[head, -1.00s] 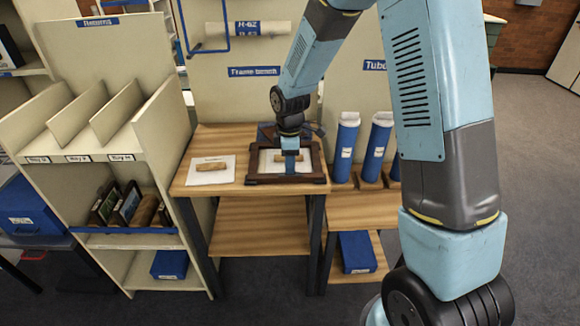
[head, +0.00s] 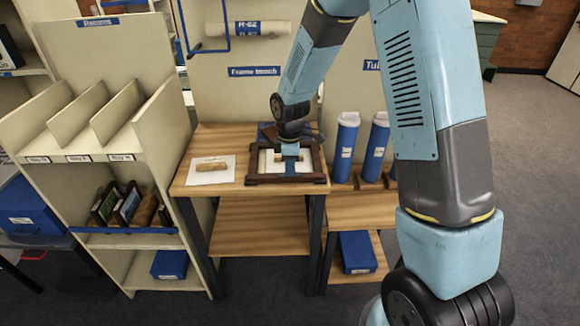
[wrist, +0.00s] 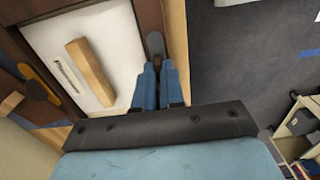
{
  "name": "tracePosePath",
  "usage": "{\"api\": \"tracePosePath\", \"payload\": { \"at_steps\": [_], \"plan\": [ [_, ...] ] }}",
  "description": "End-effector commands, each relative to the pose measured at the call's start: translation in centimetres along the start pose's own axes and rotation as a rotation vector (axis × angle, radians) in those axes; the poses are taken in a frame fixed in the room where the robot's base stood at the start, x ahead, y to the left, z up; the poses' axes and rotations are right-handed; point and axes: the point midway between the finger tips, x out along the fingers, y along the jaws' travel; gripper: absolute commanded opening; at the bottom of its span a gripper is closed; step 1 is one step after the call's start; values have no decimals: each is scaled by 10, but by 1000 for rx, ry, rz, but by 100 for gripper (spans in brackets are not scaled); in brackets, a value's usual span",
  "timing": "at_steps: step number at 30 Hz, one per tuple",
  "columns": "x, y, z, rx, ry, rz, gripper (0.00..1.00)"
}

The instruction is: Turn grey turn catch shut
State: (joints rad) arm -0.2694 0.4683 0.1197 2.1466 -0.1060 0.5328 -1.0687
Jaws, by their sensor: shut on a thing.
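A dark wooden frame (head: 262,179) lies flat on the frame bench, with a white panel (wrist: 105,32) inside it. The grey turn catch (wrist: 154,43) sits on the frame's rim in the wrist view, at the tips of my gripper's fingers. My gripper (wrist: 156,70) has its blue fingers close together, shut on the catch, which partly hides between them. In the head view my gripper (head: 290,157) points down over the frame and covers the catch. A yellow-orange catch (wrist: 40,85) is on the rim to the left in the wrist view. A wooden bar (wrist: 90,70) lies on the panel.
A white sheet (head: 197,177) with a wooden bar (head: 211,166) lies left of the frame. Blue tubes (head: 346,148) stand close to its right. A shelf unit (head: 60,165) stands at the left. The wall panel (head: 255,100) is behind the bench.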

Motion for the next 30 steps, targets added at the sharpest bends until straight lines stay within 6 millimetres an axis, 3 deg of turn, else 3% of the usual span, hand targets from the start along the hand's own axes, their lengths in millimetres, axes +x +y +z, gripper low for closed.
{"api": "tracePosePath", "payload": {
  "at_steps": [14, 30],
  "plan": [
    [-1, 1, 0, 54, 1, 3, 0],
    [-1, 2, 0, 489, 2, 4, 0]
  ]
}}
